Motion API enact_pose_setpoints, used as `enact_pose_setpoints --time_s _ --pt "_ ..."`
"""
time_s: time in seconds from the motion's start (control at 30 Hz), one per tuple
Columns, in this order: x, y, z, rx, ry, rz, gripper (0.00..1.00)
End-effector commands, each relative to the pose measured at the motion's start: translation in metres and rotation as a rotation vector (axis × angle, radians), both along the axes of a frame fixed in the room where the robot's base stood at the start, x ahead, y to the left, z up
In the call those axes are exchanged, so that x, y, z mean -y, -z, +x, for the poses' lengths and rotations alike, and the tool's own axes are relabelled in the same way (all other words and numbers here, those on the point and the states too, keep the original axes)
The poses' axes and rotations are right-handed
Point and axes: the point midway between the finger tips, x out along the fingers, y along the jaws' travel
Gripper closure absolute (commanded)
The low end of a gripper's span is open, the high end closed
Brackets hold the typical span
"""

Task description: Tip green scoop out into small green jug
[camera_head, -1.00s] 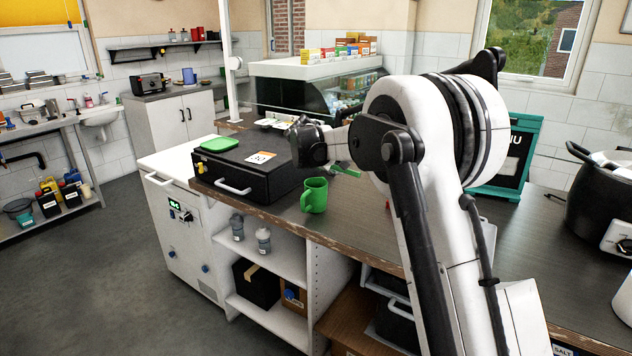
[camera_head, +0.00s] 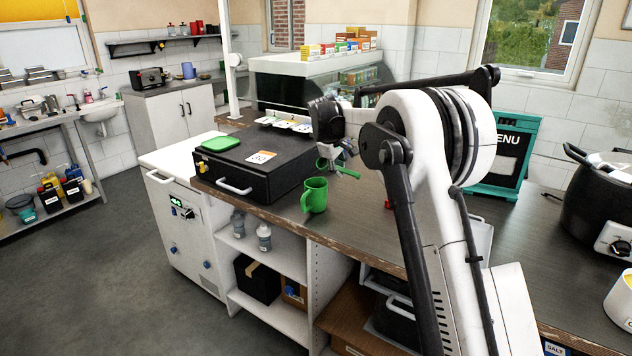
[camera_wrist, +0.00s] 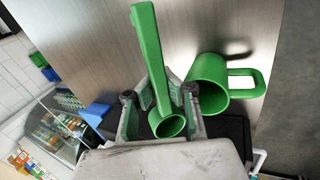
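The small green jug (camera_head: 315,196) stands upright on the counter, near its front edge and right of the black box. In the wrist view the jug (camera_wrist: 208,85) shows its open mouth, with its handle to the right. My gripper (camera_head: 334,172) is above the counter, just behind and above the jug. It is shut on the green scoop (camera_wrist: 150,50), whose handle passes between the fingers. The scoop's round bowl (camera_wrist: 170,126) is beside the jug's mouth in the wrist view, apart from it. I cannot make out any contents in the bowl. The scoop (camera_head: 347,154) also shows in the head view.
The glass display case (camera_head: 310,85) is behind. A menu board (camera_head: 507,155) and a black pot (camera_head: 600,205) stand right.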

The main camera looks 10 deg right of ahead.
Motion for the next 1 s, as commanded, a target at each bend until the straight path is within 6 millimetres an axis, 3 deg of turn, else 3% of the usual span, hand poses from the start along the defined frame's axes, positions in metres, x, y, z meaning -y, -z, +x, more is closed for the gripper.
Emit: enact_pose_setpoints --time_s 1.0 --pt "0.0008 0.0032 0.001 -0.219 0.003 0.271 1.0"
